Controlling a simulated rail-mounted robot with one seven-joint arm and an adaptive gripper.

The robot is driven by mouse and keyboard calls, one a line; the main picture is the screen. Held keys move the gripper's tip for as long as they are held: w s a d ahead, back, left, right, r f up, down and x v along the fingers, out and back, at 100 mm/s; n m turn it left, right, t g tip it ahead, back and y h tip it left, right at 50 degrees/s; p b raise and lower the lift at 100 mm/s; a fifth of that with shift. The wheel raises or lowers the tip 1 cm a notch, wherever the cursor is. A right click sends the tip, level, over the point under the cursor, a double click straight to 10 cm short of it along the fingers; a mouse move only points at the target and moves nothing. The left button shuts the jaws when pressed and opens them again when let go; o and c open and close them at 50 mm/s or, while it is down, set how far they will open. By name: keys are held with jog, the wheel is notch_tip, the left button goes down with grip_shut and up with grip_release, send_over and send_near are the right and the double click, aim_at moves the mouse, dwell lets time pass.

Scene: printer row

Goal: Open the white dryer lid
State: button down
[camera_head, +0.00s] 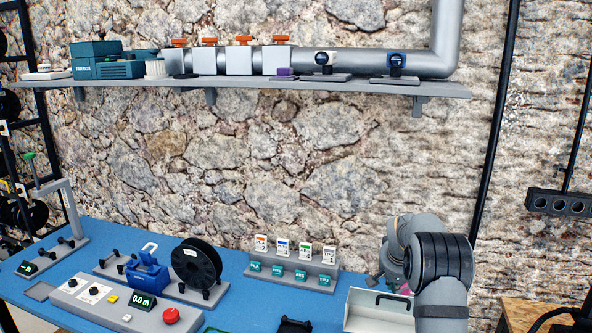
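A white box (361,318) with a dark handle (391,299) stands at the bottom right of the table and looks like the dryer. The bottom of the frame cuts it off, and my arm covers its right side. I cannot tell from this view whether its lid is shut or partly raised. My arm's grey links with a dark ribbed joint are beside and over the box's right end. My gripper's fingers do not show.
A blue table (225,316) carries a control panel (100,300) with a red button (171,315), a black spool (196,262) and a rack of labelled cards (292,273). A shelf (330,86) with valves and a pipe runs above. A wooden surface (540,313) is at right.

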jog(key=shift+s+a+f+b, duration=0.25)
jog(key=shift+s+b, duration=0.2)
jog(key=shift+s, duration=0.2)
jog(key=shift+s+a+f+b, duration=0.2)
jog(key=shift+s+b, duration=0.2)
jog(key=shift+s, duration=0.25)
jog(key=shift+r, duration=0.1)
jog(key=shift+w+r, duration=0.1)
